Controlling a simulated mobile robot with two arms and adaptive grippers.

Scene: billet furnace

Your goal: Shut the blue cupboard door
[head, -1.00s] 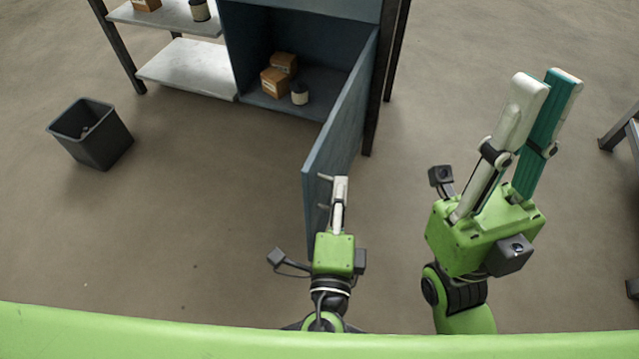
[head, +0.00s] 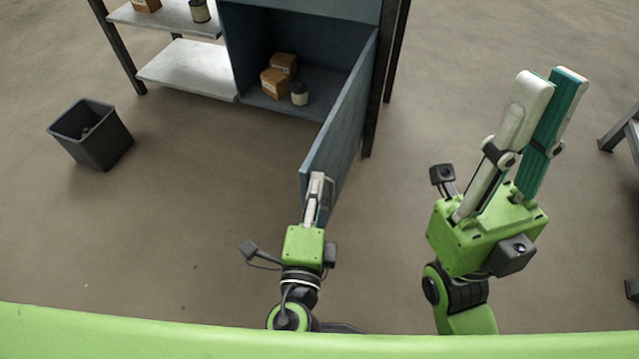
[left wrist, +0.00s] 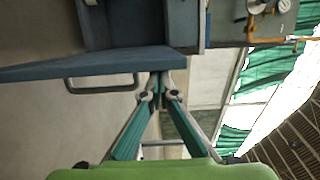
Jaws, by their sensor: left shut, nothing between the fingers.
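The blue cupboard door (head: 342,125) stands wide open, hinged at the cupboard's right side, its free edge towards me. In the left wrist view the door (left wrist: 110,62) runs across the picture with a grey bar handle (left wrist: 100,88) on its face. My left gripper (head: 317,176) is shut and empty at the door's free end. In the left wrist view its fingertips (left wrist: 160,76) meet just beside the door and the handle's end; I cannot tell whether they touch. My right gripper (head: 552,85) is raised to the right, away from the door, its fingers apart and empty.
The blue cupboard (head: 258,50) holds two orange-brown boxes (head: 275,83) and a can (head: 299,93) on its floor. Pale shelves (head: 188,68) stand left of it. A dark bin (head: 92,135) stands on the floor at left. The floor between bin and door is clear.

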